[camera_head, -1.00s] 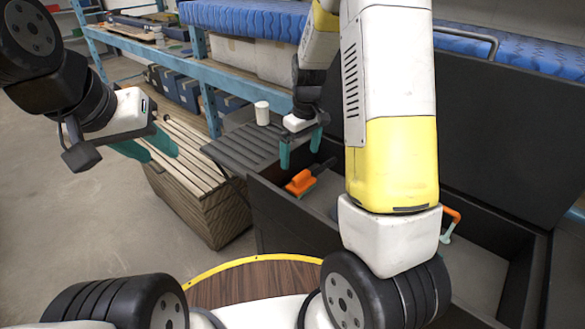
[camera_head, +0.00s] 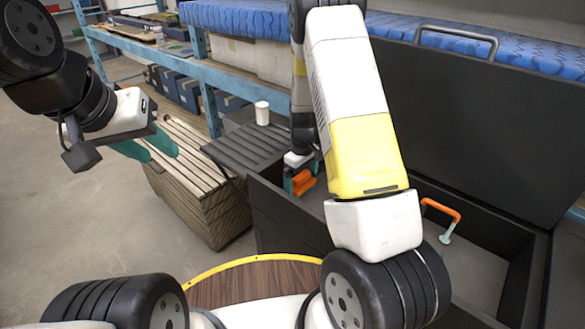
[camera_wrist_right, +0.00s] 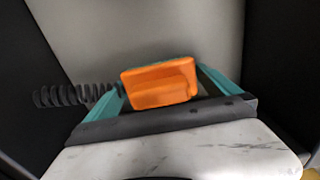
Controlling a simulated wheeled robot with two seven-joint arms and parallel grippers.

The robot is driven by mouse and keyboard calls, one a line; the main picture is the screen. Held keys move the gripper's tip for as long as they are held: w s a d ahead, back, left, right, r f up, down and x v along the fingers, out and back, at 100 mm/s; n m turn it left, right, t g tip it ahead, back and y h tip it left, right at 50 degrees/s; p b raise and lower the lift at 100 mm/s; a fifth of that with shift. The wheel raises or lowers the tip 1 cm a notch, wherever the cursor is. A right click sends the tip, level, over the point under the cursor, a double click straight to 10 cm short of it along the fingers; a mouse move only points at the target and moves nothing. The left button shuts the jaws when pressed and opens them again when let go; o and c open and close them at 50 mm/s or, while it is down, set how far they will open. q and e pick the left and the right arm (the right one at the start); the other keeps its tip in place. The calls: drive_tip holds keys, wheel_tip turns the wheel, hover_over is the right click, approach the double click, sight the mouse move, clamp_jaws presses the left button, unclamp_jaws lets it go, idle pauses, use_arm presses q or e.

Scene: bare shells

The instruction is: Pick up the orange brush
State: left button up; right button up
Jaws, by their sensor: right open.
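The orange brush (camera_head: 304,183) lies inside the dark open chest, near its left wall. In the right wrist view the orange brush (camera_wrist_right: 160,84) sits between the two teal fingers of my right gripper (camera_wrist_right: 162,88). The fingers are apart, one on each side of it. In the head view my right gripper (camera_head: 297,184) is down in the chest at the brush, partly hidden by my arm. My left gripper (camera_head: 145,150) is away to the left, above the slatted wooden crate, with its teal fingers apart and nothing between them.
The dark chest (camera_head: 262,215) has its lid (camera_head: 470,130) raised behind. An orange-handled tool (camera_head: 441,212) lies at its right. A white cup (camera_head: 262,113) stands on a dark slatted box (camera_head: 245,145). A slatted wooden crate (camera_head: 200,200) and blue shelving (camera_head: 209,110) are at the left.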

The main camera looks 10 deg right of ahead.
sight(302, 174)
drive_tip(key=c, duration=1.3)
wheel_tip(302, 174, up, 10)
drive_tip(key=shift+r, duration=0.1)
drive_tip(key=shift+c, duration=0.2)
drive_tip(key=o, duration=0.9)
drive_tip(key=c, duration=0.5)
